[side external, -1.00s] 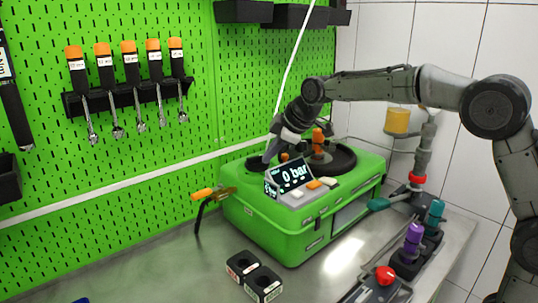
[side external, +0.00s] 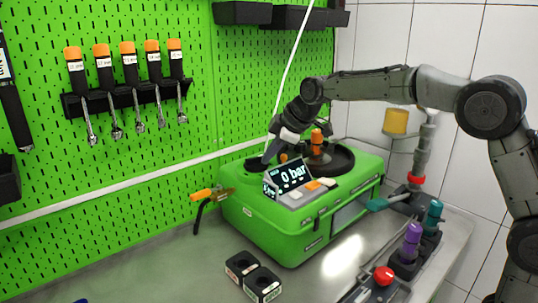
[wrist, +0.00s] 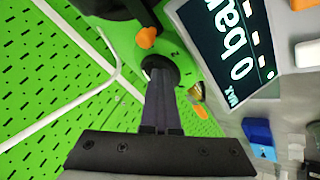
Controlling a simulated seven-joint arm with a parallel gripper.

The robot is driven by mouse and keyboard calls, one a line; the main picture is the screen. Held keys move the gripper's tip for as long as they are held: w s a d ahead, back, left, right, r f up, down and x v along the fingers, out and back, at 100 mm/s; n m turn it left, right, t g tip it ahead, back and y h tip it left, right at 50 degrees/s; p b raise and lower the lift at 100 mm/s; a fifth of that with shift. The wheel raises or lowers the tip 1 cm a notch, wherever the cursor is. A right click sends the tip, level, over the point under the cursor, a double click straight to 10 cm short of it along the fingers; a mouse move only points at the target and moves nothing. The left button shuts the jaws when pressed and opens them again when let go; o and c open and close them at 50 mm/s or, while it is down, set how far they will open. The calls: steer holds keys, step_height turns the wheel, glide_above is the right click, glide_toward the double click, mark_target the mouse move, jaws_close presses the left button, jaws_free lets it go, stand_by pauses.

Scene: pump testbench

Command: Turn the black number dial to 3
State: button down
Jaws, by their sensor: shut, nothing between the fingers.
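The black number dial (wrist: 172,77) is on the green pump case (side external: 280,231). In the wrist view it is a dark round knob, partly covered by my gripper's fingers. A small numeral, which looks like a 2, is printed beside it; the dial's setting cannot be read. My gripper (wrist: 157,72) is shut and empty, with its fingertips over the dial; I cannot tell whether they touch it. In the side view my gripper (side external: 267,158) points down behind the tilted display (side external: 289,176), which reads 0 bar. The dial is hidden there.
An orange-handled valve (side external: 202,194) sticks out at the case's left. An orange knob (side external: 316,137) stands on top of the case. Two black blocks (side external: 253,277) lie on the bench in front. A red button (side external: 384,276) and purple and teal parts stand at right.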

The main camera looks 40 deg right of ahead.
steer(key=shift+w+d, duration=0.3)
steer(key=shift+d, duration=0.4)
steer(key=s+a+f+v, duration=0.1)
steer(key=s+v, duration=0.1)
steer(key=v, duration=1.7)
steer(key=s+f+m, duration=0.2)
steer(key=s, duration=0.8)
steer(key=s+f+m+g, duration=0.1)
steer(key=s+f+m, duration=0.7)
steer(key=s+f, duration=0.7)
step_height(320, 180, down, 3)
steer(key=shift+s+r+g+h, duration=0.15)
steer(key=shift+s+g+h, duration=0.15)
steer(key=shift+h, duration=0.1)
